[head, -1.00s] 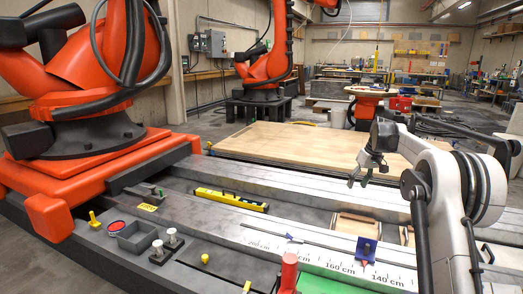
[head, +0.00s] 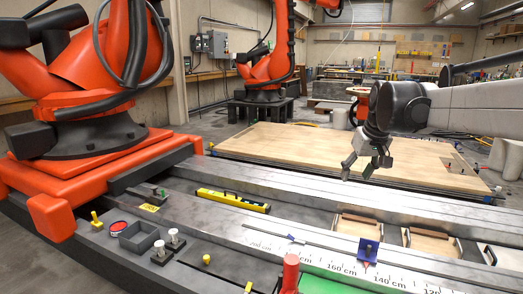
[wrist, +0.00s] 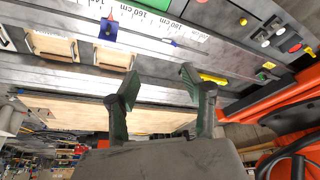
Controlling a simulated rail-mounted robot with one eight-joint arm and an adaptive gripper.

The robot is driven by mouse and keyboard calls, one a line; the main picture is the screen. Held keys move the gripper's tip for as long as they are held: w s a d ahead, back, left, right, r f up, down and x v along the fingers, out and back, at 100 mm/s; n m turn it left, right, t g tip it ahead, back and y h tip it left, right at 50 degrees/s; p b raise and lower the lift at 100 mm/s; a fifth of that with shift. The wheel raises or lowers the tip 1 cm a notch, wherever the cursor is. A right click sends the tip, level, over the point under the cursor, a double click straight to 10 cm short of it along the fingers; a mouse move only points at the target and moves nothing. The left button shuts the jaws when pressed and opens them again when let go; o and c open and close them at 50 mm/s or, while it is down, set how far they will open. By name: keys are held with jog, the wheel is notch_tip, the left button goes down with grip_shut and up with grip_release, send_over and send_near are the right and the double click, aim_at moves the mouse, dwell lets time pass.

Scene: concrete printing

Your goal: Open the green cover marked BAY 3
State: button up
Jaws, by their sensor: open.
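A flat green panel (head: 325,284) lies at the bottom edge of the head view, beside the centimetre scale, partly cut off. A green strip (wrist: 156,4) shows at the top edge of the wrist view. No BAY 3 marking is readable on either, so I cannot tell whether this is the cover. My gripper (head: 359,172) is open and empty, above the far side of the metal rails and well apart from the green panel. In the wrist view its two fingers (wrist: 158,80) stand spread, with nothing between them.
A blue block (head: 368,250) with a red pointer stands at the scale. A red post (head: 290,272) rises near the green panel. A yellow level (head: 232,200) lies on the rails. Wooden trays (head: 357,225) sit between the rails. A large orange robot (head: 95,110) stands left.

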jog(key=s+a+f+t, duration=0.1)
jog(key=s+a, duration=0.3)
jog(key=s, duration=1.2)
jog(key=s+a+f+m+t, duration=0.1)
jog(key=s+f, duration=0.4)
jog(key=s, duration=0.3)
jog(key=s+a+f+m+t, duration=0.1)
jog(key=s+a+f, duration=0.1)
jog(key=s+f, duration=0.45)
notch_tip(320, 180, up, 15)
jog(key=s+p, duration=0.1)
jog(key=p, duration=1.2)
jog(key=shift+s+d+h+p, duration=0.15)
jog(key=shift+d+h+p, duration=0.1)
jog(key=shift+h+p, duration=0.15)
